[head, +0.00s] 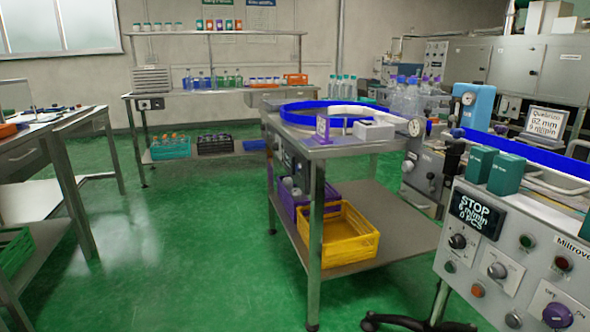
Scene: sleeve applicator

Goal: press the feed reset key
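A grey control panel (470,262) stands at the lower right, cut off by the right and bottom edges. Its black display (478,213) reads STOP, 6 m/min, 0 PCS. A large purple knob (556,315) sits at the lower right. The small labels are too blurred to tell which one is the feed reset key. Neither of my grippers is in view.
Green boxes (505,173) stand on top of the panel's housing. A steel table (340,148) with a blue-edged turntable stands left of it, with a yellow crate (338,236) on its lower shelf. A workbench (60,128) is at far left. Green floor (170,235) between is clear.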

